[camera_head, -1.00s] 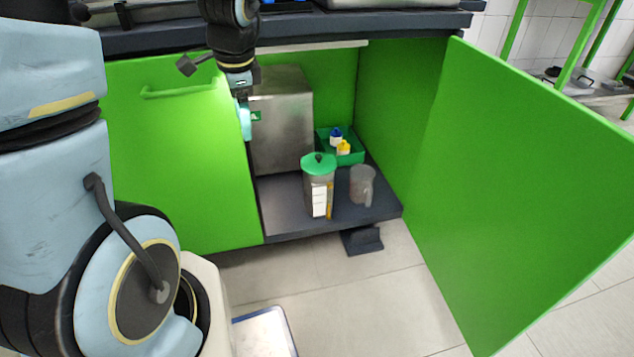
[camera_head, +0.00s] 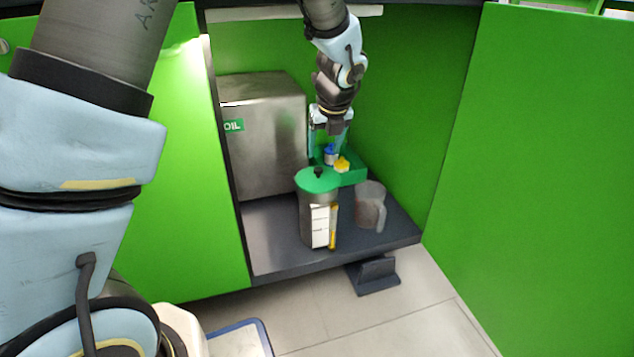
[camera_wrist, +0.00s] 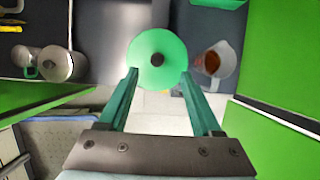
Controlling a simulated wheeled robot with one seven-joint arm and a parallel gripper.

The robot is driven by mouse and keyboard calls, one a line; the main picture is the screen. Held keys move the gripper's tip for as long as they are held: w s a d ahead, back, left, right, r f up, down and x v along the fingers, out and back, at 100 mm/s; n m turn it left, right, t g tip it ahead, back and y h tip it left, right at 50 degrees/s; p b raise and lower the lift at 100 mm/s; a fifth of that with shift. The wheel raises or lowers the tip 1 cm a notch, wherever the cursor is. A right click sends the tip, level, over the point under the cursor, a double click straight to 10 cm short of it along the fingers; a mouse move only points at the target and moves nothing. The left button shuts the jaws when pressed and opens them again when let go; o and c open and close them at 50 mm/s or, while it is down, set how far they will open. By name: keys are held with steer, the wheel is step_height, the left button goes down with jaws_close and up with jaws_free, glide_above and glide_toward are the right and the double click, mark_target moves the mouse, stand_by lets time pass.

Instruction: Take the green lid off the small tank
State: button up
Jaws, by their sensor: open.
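The small tank (camera_head: 309,222) is a grey cylinder with a white label and a yellow-orange strip, standing upright on the cabinet floor. Its round green lid (camera_head: 316,181) with a black knob (camera_head: 318,172) sits on top. In the wrist view the lid (camera_wrist: 150,72) and its black knob (camera_wrist: 157,59) appear between and just beyond the fingertips. My gripper (camera_head: 327,150) is open and empty, above and behind the lid in the head view. In the wrist view my gripper (camera_wrist: 158,75) shows both green fingers spread apart. The lid hides most of the tank from above.
A translucent jug (camera_head: 370,205) stands right of the tank. Behind it a green tray (camera_head: 355,176) holds a blue-capped and a yellow-capped bottle. A metal oil box (camera_head: 265,140) stands at the left. The open green door (camera_head: 540,180) bounds the right side.

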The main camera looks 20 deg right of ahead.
mark_target(318, 169)
steer(key=shift+b+x, duration=0.3)
steer(key=shift+x, duration=0.95)
steer(key=b+x, duration=0.2)
steer(key=x, duration=0.1)
steer(key=b+x, duration=0.1)
steer(key=x, duration=0.1)
steer(key=shift+s+a+f+b, duration=0.1)
steer(key=shift+s+a+b, duration=0.1)
steer(key=shift+a+b, duration=0.15)
steer(key=shift+c, duration=0.2)
jaws_close()
